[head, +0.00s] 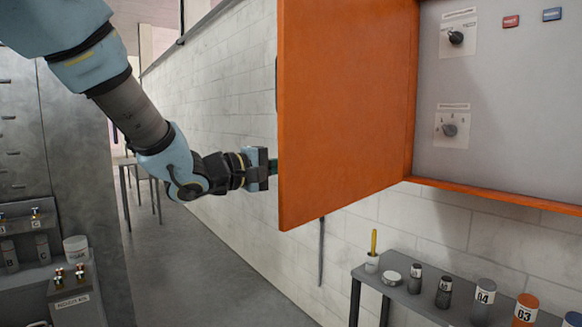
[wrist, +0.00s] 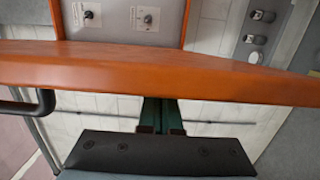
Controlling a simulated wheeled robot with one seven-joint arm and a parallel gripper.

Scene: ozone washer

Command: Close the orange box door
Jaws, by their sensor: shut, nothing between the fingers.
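The orange box door (head: 345,110) stands wide open, swung out from the left edge of the orange-framed box (head: 500,193). Its broad face shows in the head view. In the wrist view the door (wrist: 160,70) crosses the frame as an orange band, with a dark handle (wrist: 32,103) on its near side at left. My gripper (head: 272,168) is at the door's free left edge, on the handle side. Its green fingers (wrist: 162,115) are shut and empty, pointing at the door; the tips are partly hidden by it. I cannot tell whether they touch.
Inside the box is a grey panel (head: 500,100) with knobs and red and blue buttons. Below right, a dark shelf (head: 400,300) holds several labelled bottles and a cup with a yellow stick. A white block wall (head: 225,100) runs behind. Grey cabinets (head: 80,150) stand at left.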

